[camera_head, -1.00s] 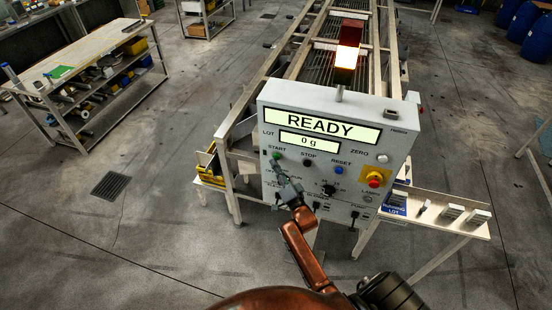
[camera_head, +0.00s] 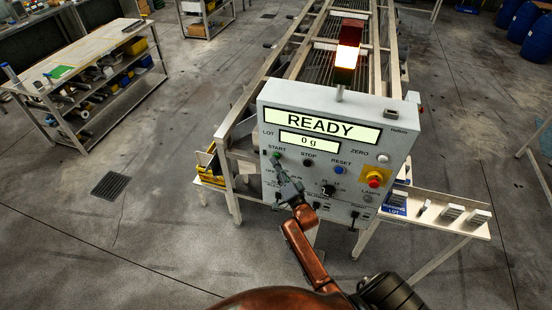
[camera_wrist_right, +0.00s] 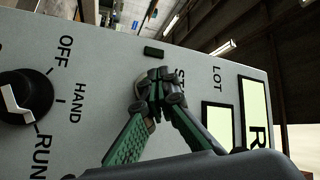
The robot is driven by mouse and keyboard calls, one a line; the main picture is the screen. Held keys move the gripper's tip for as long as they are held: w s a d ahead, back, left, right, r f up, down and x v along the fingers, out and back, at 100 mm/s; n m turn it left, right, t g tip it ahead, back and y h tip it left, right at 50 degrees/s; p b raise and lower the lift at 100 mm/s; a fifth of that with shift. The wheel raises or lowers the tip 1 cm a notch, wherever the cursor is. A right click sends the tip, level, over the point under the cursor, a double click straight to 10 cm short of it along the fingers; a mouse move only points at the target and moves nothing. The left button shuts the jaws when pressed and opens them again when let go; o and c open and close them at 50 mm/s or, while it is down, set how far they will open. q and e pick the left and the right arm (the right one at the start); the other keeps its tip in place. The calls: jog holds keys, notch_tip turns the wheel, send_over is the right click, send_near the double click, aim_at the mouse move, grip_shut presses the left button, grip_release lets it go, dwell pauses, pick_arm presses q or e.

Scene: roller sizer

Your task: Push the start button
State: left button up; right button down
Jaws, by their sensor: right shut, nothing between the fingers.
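The green start button (camera_head: 277,155) is at the upper left of the grey control panel (camera_head: 390,140), under the START label. My right gripper (camera_head: 279,163) is shut and empty, with its fingertips at or just in front of the button. In the right wrist view the shut fingertips (camera_wrist_right: 160,82) cover most of the button, and only a bit of its rim shows beside them. I cannot tell whether they touch it. The display (camera_head: 320,124) reads READY and 0 g. My left gripper is not in view.
The black STOP button (camera_head: 308,163), blue RESET button (camera_head: 339,170) and red emergency button (camera_head: 375,179) sit right of START. A black selector knob (camera_wrist_right: 22,98) is nearby. A lit amber lamp (camera_head: 346,58) stands above the panel.

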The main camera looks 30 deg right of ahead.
jog(key=shift+w+d, duration=0.15)
jog(key=shift+d, duration=0.05)
jog(key=shift+a, duration=0.15)
dwell(0.5)
jog(key=shift+s+a+p, duration=0.5)
jog(key=shift+s+a, duration=0.1)
jog(key=shift+s, duration=0.05)
jog(key=s+a+p, duration=0.2)
jog(key=s+a, duration=0.1)
jog(key=shift+s+a, duration=0.1)
jog(key=shift+a, duration=0.3)
dwell(0.7)
